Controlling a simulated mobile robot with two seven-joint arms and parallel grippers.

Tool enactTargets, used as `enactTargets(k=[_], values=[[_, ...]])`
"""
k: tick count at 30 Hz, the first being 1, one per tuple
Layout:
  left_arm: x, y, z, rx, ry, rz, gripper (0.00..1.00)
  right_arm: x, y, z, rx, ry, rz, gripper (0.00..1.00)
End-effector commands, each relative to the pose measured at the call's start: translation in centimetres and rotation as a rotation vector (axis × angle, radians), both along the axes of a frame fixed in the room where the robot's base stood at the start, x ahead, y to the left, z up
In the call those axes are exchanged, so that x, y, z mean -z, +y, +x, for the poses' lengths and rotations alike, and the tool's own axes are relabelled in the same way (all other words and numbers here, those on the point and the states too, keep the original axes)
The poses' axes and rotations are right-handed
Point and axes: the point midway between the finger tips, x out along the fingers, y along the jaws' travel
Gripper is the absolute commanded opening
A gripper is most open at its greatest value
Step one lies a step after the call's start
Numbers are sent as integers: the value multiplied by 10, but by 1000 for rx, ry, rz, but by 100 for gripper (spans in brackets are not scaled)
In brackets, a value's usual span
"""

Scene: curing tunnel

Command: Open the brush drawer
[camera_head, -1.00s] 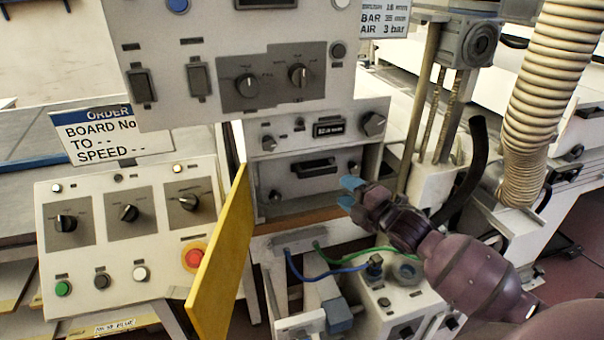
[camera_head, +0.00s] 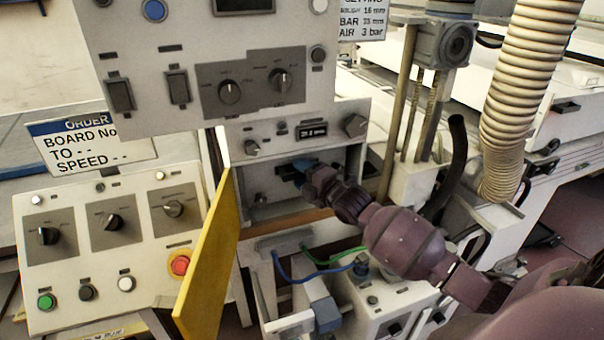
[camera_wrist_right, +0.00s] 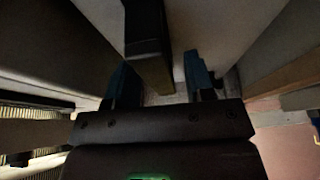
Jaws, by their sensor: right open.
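The brush drawer (camera_head: 266,186) is a pale grey front low in the machine cabinet, under a panel with a small display. It appears shut. Its dark handle is mostly hidden behind my right gripper (camera_head: 298,168) in the head view. My right gripper has blue fingertips and reaches the handle from the right. In the right wrist view the open fingers (camera_wrist_right: 160,84) stand on either side of a dark bar, the handle (camera_wrist_right: 147,35). I cannot tell whether either finger touches it. My left gripper is in neither view.
A yellow panel (camera_head: 208,255) stands out left of the drawer. Below the drawer are blue and green hoses (camera_head: 335,255) and a white box (camera_head: 385,305). A dark curved pipe (camera_head: 453,165) and a ribbed hose (camera_head: 522,95) stand to the right. A button console (camera_head: 110,245) is left.

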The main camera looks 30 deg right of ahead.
Motion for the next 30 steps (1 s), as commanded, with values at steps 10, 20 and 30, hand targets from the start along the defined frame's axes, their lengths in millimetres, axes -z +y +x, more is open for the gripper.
enactTargets(k=[10,20,30], values=[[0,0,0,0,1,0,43,0,0,2,0,0,0,46],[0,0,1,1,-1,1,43,0,0,2,0,1,0,0],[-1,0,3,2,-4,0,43,1,0,4,0,1,0,0]])
